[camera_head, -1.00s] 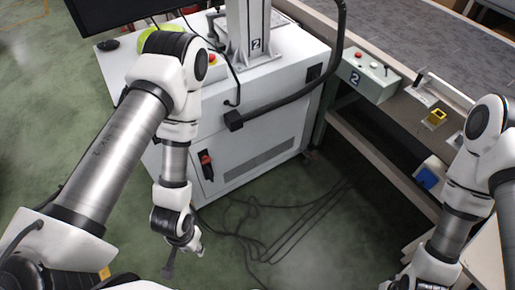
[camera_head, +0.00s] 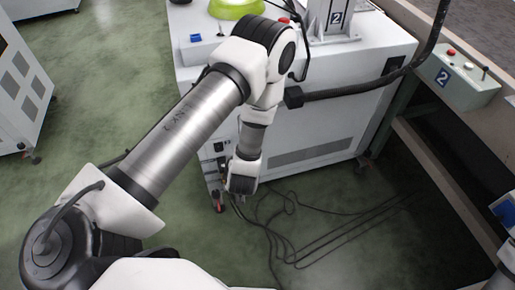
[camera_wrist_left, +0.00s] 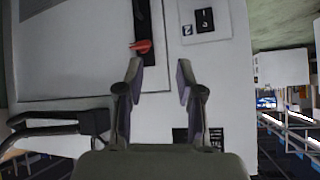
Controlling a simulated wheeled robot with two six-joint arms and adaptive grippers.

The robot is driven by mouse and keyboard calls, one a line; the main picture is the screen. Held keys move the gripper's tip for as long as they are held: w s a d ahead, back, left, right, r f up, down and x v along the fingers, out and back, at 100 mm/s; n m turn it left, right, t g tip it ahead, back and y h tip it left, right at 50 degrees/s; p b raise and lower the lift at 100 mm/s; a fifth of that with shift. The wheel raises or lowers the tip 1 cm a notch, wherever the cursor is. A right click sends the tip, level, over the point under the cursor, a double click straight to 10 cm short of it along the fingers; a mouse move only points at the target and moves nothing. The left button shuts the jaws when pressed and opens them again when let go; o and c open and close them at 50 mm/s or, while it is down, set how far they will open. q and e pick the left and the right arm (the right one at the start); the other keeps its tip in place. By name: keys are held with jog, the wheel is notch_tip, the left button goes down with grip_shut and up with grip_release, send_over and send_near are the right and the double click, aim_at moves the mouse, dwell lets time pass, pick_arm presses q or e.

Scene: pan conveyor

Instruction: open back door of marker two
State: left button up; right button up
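Marker two is the white cabinet (camera_head: 310,125) with a "2" label (camera_head: 336,18) on the column on top. In the left wrist view its flat door panel (camera_wrist_left: 75,60) fills the left and looks shut. A black latch strip (camera_wrist_left: 143,20) with a red lever (camera_wrist_left: 141,46) runs along the door's edge. My right gripper is out of view.
Black cables (camera_head: 290,225) lie on the green floor before the cabinet. A black tube (camera_head: 350,90) crosses its upper front. A control box (camera_head: 455,78) marked 2 sits at right beside the conveyor. Another cabinet (camera_head: 20,85) stands at far left; the floor between is clear.

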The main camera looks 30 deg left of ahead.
pick_arm(q)
jog(key=w+f+n+t+y+b, duration=0.1)
jog(key=w+f+b, duration=0.4)
jog(key=f+b, duration=0.4)
jog(key=w+f+n+t+y+b, duration=0.15)
jog(key=w+f+b, duration=0.45)
jog(key=b, duration=0.6)
jog(key=shift+m+t, duration=0.25)
jog(key=b+x, duration=0.1)
jog(key=x, duration=0.1)
jog(key=b+x, duration=0.1)
jog(key=x, duration=0.2)
jog(key=s+a+x, duration=0.1)
jog(key=x, duration=0.1)
jog(key=shift+a+f+b, duration=0.1)
jog(key=shift+f+b, duration=0.3)
jog(key=shift+f, duration=0.05)
grip_shut()
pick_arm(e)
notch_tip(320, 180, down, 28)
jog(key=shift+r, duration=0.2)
